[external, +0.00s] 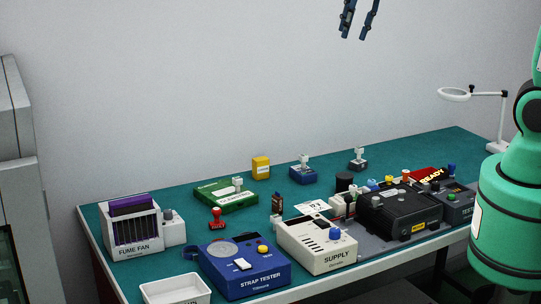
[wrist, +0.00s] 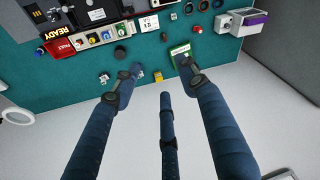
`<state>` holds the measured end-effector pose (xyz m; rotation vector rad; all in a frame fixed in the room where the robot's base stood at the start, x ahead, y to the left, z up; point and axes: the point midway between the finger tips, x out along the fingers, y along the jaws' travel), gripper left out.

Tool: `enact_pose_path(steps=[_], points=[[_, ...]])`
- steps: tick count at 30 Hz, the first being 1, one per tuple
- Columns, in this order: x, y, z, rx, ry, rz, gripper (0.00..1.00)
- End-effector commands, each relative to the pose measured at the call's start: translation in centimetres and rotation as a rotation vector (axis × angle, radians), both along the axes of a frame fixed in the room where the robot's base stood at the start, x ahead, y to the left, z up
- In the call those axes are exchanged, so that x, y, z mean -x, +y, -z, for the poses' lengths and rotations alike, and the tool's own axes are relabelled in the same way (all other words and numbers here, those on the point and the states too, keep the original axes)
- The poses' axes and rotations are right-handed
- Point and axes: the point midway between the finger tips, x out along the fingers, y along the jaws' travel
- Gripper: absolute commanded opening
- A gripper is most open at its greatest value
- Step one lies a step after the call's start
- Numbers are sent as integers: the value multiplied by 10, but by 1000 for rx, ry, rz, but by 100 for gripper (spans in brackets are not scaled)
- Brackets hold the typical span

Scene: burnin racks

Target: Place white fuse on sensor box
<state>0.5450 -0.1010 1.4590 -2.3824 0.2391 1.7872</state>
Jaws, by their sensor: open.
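Several small white upright pieces stand on the table, and I cannot tell which one is the white fuse. One white piece (external: 238,182) is on a green box (external: 222,198). Another white piece (external: 304,160) is on a small blue box (external: 303,175). A third white piece (external: 358,153) is on a small dark base (external: 358,166) farther back. No label reading sensor box is legible, so I cannot tell which box it is. My gripper (external: 355,36) is open and empty, high above the table; its dark blue fingers also fill the wrist view (wrist: 160,72).
The teal table (external: 130,197) holds a fume fan (external: 134,230), strap tester (external: 237,266), supply unit (external: 316,245) and black unit (external: 400,208) along its front. A yellow block (external: 261,167) stands behind the green box. A magnifier lamp (external: 454,94) stands at back right.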

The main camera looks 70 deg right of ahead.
Motion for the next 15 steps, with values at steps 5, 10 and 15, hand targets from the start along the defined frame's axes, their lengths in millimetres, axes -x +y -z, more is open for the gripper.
enact_pose_path(steps=[5,10,15], points=[[43,28,-15,13,-41,-43,43],[82,49,-22,23,-78,-82,43],[122,67,-23,32,-114,-120,43]])
